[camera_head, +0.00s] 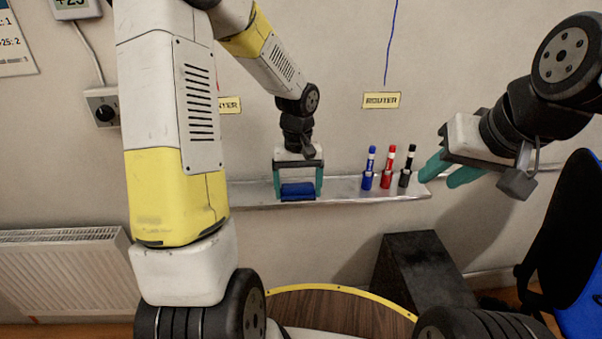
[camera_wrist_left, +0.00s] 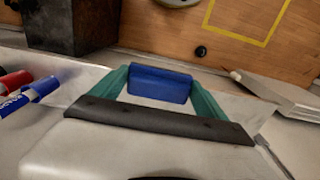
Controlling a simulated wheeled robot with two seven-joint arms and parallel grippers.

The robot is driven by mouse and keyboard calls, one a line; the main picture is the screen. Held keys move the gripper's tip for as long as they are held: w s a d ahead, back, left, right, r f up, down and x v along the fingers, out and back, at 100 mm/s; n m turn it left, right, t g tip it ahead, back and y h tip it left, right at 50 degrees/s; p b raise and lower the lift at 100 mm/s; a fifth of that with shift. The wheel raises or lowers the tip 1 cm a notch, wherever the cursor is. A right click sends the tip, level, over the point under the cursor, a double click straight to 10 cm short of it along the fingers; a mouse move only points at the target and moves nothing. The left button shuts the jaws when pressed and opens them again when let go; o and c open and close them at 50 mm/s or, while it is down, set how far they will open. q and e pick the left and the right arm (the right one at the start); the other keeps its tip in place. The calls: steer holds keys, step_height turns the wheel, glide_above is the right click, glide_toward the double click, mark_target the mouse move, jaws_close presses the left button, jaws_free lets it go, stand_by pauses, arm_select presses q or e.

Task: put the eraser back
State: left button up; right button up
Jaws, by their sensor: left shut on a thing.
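The blue eraser (camera_head: 297,192) is between the teal fingers of my left gripper (camera_head: 298,187), which is shut on it. The gripper points down at the metal ledge (camera_head: 338,188) on the wall, and the eraser is at the ledge's left part. I cannot tell whether it touches the ledge. In the left wrist view the eraser (camera_wrist_left: 160,84) sits level between both fingertips. My right gripper (camera_head: 441,180) is off the ledge's right end, its teal fingers apart and empty.
Blue (camera_head: 369,168), red (camera_head: 388,168) and black (camera_head: 407,168) markers stand upright at the ledge's right part. A dark block (camera_head: 417,270) is below, beside a round wooden tabletop (camera_head: 340,312). A blue chair (camera_head: 580,240) is at the right. The ledge between eraser and markers is clear.

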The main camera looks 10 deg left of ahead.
arm_select(q)
steer(key=w+a, duration=0.1)
steer(key=w, duration=0.1)
steer(key=w+a, duration=0.1)
steer(key=w, duration=0.1)
steer(key=w+a, duration=0.1)
steer(key=w, duration=0.1)
steer(key=shift+w+a+f, duration=0.2)
steer(key=shift+w+f, duration=0.15)
step_height(320, 180, down, 4)
steer(key=shift+r, duration=0.25)
steer(key=o, duration=1.5)
steer(key=shift+c, duration=0.2)
step_height(320, 180, up, 12)
steer(key=f, duration=0.1)
step_height(320, 180, up, 12)
steer(key=m+t, duration=0.2)
steer(key=t, duration=0.1)
glide_above(291, 184)
steer(key=s, duration=0.6)
steer(key=s+r+m+t+h, duration=0.1)
steer(key=s+t+h, duration=0.1)
steer(key=s, duration=1)
steer(key=shift+d+r+m+t, duration=0.2)
steer(key=shift+d+m+t, duration=0.2)
steer(key=shift+t, duration=0.2)
